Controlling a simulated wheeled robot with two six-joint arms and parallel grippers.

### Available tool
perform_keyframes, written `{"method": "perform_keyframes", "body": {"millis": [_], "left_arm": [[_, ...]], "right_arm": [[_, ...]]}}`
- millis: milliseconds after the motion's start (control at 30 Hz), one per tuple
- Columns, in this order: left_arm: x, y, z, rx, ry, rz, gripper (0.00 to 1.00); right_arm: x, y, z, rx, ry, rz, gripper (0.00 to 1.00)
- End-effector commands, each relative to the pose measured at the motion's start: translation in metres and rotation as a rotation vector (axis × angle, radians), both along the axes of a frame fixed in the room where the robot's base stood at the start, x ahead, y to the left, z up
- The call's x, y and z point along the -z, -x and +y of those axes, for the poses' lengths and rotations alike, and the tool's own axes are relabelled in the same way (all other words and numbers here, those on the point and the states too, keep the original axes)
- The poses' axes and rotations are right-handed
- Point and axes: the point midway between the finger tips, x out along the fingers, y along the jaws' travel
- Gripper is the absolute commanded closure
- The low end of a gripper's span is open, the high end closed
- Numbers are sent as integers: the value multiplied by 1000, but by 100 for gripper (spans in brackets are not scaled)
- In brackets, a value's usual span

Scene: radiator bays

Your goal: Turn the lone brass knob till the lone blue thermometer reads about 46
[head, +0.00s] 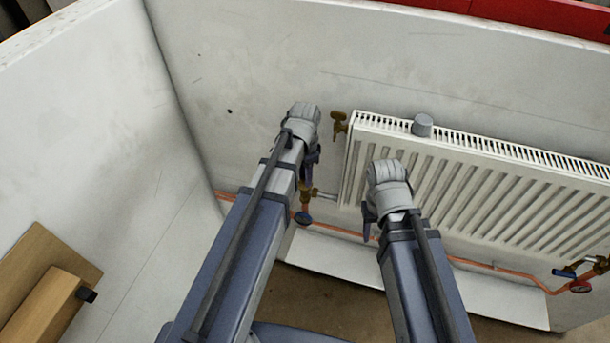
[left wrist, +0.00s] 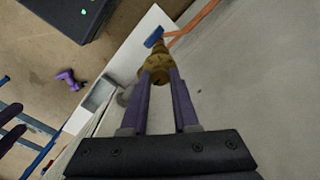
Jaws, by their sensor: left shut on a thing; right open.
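My left gripper (head: 313,158) is at the left end of the radiator. In the left wrist view its purple fingers (left wrist: 158,85) are shut on the brass knob (left wrist: 156,66). In the head view the gripper covers the knob, and brass valve parts (head: 306,195) show just below it. The blue thermometer (head: 303,218) hangs under this valve, by the copper pipe. A blue part also shows beyond the knob in the left wrist view (left wrist: 154,37). Its reading is too small to tell. My right gripper (head: 370,222) is open in front of the radiator, apart from it.
The white radiator (head: 450,180) has a grey cap (head: 422,125) on top and a brass fitting (head: 338,122) at its upper left. A red gauge (head: 580,287) and blue lever (head: 564,273) are at lower right. A wooden piece (head: 50,285) stands at lower left.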

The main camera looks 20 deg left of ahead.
Motion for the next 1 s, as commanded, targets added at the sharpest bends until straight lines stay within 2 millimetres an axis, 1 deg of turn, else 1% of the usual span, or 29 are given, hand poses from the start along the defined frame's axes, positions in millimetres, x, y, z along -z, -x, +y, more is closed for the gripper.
{"method": "perform_keyframes", "body": {"millis": [233, 667, 700, 933, 1000], "left_arm": [[0, 0, 0, 52, 0, 0, 100], [0, 0, 0, 59, 0, 0, 100], [0, 0, 0, 59, 0, 0, 68], [0, 0, 0, 58, 0, 0, 43], [0, 0, 0, 58, 0, 0, 42]], "right_arm": [[0, 0, 0, 0, 0, 0, 50], [0, 0, 0, 0, 0, 0, 50], [0, 0, 0, 0, 0, 0, 50], [0, 0, 0, 0, 0, 0, 50], [0, 0, 0, 0, 0, 0, 50]]}}
